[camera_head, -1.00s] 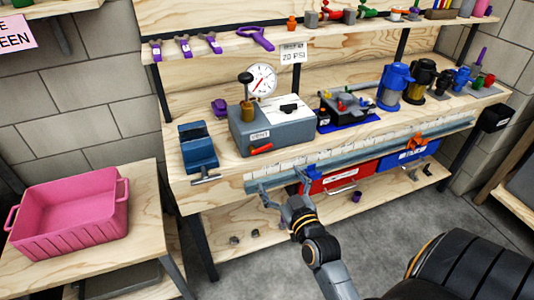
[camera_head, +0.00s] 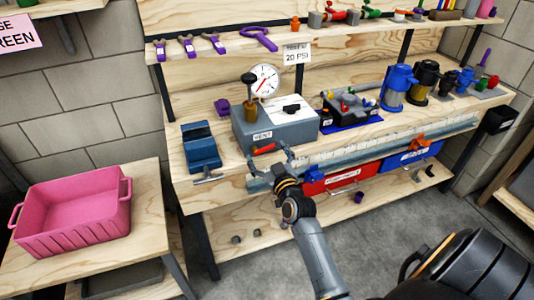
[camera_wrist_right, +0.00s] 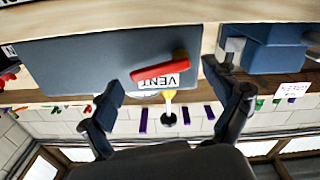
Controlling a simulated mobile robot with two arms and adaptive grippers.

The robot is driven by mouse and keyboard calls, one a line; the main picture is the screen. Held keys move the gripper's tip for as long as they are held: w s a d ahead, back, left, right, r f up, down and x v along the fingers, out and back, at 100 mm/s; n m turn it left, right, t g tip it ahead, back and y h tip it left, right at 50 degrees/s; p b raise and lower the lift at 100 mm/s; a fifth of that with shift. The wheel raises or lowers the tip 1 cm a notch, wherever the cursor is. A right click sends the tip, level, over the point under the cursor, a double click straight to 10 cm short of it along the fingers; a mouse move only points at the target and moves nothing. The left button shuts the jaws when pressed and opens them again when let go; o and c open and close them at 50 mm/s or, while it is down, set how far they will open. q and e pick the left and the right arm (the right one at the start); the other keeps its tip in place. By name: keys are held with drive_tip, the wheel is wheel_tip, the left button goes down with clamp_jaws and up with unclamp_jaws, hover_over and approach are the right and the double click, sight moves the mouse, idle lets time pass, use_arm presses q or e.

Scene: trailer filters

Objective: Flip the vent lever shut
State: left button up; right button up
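The red vent lever (camera_head: 263,149) sits on the front face of the grey test box (camera_head: 248,137), just below the VENT label (camera_head: 262,135). In the right wrist view the scene is upside down; the lever (camera_wrist_right: 160,67) lies slightly tilted beside the VENT label (camera_wrist_right: 158,81). My right gripper (camera_head: 271,162) is at the bench's front edge, just in front of the lever. Its two fingers (camera_wrist_right: 172,98) are spread apart with nothing between them, and the lever shows beyond them, apart from both. My left gripper is not in view.
A pressure gauge (camera_head: 264,80) and a brass-coloured part with a black knob (camera_head: 249,104) stand on the box. A blue vise (camera_head: 201,147) is left of it. Red (camera_head: 335,178) and blue (camera_head: 408,153) drawers hang below the bench. A pink bin (camera_head: 72,213) stands on the left table.

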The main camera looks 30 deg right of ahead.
drive_tip(key=c, duration=1.1)
drive_tip(key=shift+f+m+p, duration=0.15)
drive_tip(key=shift+m+p, duration=0.3)
drive_tip(key=shift+m, duration=0.45)
drive_tip(key=shift+d+f+m, duration=0.1)
drive_tip(key=shift+f+m, duration=0.1)
drive_tip(key=shift+m, duration=0.3)
drive_tip(key=o, duration=1.1)
drive_tip(key=shift+o, duration=0.2)
drive_tip(key=shift+s, duration=0.15)
drive_tip(key=v, duration=1.2)
